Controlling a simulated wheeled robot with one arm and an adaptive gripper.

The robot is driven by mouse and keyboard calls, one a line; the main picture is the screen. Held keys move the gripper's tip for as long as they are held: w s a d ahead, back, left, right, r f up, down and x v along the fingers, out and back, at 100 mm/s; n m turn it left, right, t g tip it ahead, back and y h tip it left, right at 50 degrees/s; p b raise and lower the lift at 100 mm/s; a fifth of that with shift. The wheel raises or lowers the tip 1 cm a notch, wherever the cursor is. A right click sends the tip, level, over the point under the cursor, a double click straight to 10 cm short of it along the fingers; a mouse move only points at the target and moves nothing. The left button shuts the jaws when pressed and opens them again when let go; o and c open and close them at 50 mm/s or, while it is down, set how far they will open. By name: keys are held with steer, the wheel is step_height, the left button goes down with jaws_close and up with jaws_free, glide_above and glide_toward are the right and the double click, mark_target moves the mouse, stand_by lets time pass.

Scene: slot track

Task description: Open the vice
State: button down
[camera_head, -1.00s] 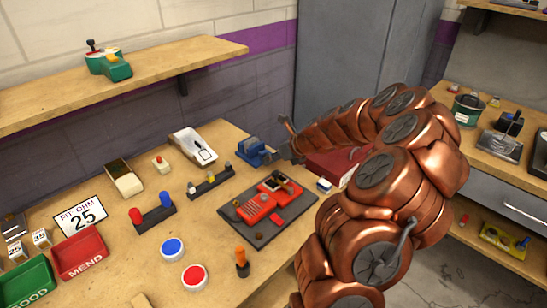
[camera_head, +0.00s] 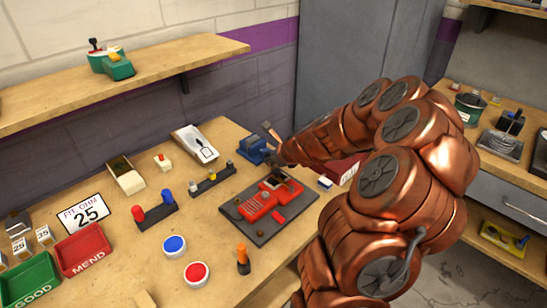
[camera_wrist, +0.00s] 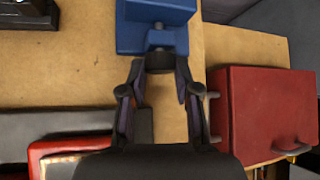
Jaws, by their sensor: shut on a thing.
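The blue vice (camera_head: 250,150) sits at the back of the workbench. In the wrist view, the blue vice (camera_wrist: 157,22) is at the top, with a dark round handle end (camera_wrist: 160,62) pointing toward me. My gripper (camera_wrist: 160,72) has its two fingers on either side of this handle end and is shut on it. In the head view, my gripper (camera_head: 274,146) is just right of the vice, partly hidden by its own wrist. The gap between the vice jaws is not clear in either view.
A red box (camera_wrist: 265,112) stands close to the right of my gripper. A dark mat (camera_head: 250,233) with a red device (camera_head: 262,203) lies in front of the vice. A grey cabinet (camera_head: 345,60) stands behind my arm.

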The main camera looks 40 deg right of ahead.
steer(key=c, duration=0.8)
jaws_free()
steer(key=shift+v, duration=6)
